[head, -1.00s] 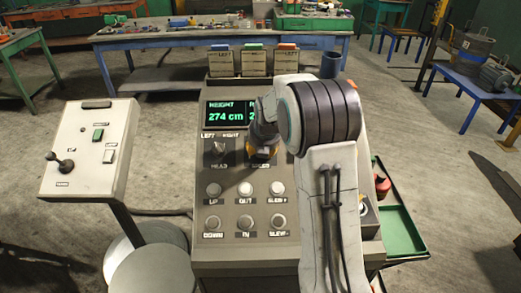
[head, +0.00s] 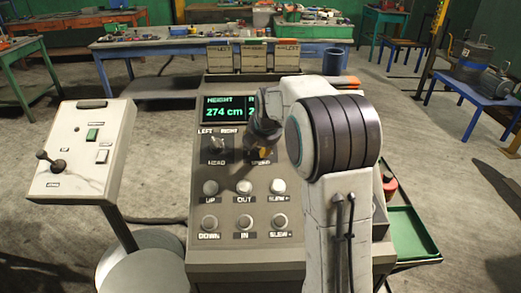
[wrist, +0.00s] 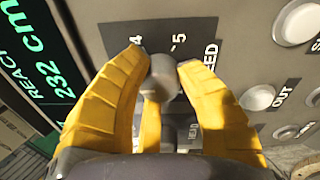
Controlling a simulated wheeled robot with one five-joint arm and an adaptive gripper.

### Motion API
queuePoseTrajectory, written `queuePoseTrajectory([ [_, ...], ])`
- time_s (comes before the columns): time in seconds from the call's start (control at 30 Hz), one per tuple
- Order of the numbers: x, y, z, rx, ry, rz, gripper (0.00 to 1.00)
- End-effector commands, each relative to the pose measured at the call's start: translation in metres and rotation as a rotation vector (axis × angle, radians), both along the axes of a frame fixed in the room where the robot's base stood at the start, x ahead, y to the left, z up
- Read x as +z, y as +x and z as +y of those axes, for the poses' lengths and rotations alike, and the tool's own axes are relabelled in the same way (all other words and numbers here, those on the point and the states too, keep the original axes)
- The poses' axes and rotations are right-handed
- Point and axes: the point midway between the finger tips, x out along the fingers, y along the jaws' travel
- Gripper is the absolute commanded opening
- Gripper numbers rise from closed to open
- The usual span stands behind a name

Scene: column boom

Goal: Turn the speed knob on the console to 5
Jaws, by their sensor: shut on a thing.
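The grey console (head: 196,175) stands in front of me in the head view. Its speed knob (wrist: 164,72) is a grey knob, seen in the wrist view between my gripper's yellow fingers. My gripper (wrist: 160,65) is shut on it. The printed numbers 4 and 5 show just beyond the knob, with part of the SPEED label to the right. The knob's pointer is hard to make out, so I cannot tell its exact setting. In the head view my gripper (head: 262,152) and arm largely cover the knob.
Left of the speed knob is the HEAD knob (head: 216,146). Below are several push buttons, including OUT (head: 244,187). The height display (head: 228,111) reads 274 cm; the reach display (wrist: 38,60) reads 232 cm. A joystick box (head: 82,150) stands left, a green tray (head: 412,235) right.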

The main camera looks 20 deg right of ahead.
Motion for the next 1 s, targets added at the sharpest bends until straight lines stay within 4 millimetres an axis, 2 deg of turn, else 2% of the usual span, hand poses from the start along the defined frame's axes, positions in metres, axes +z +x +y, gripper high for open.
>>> queuePoseTrajectory([
  [0.03, -0.0052, -0.0013, -0.0002, -0.013, 0.009, 0.004, 0.01],
  [0.67, -0.0035, -0.0017, -0.0004, -0.048, 0.030, -0.001, 0.01],
  [0.7, -0.0036, -0.0018, -0.0004, -0.048, 0.030, -0.001, 0.37],
  [0.93, -0.0019, -0.0010, -0.0004, -0.047, 0.029, -0.006, 0.58],
  [1.0, -0.0015, -0.0009, -0.0003, -0.047, 0.029, -0.007, 0.60],
])
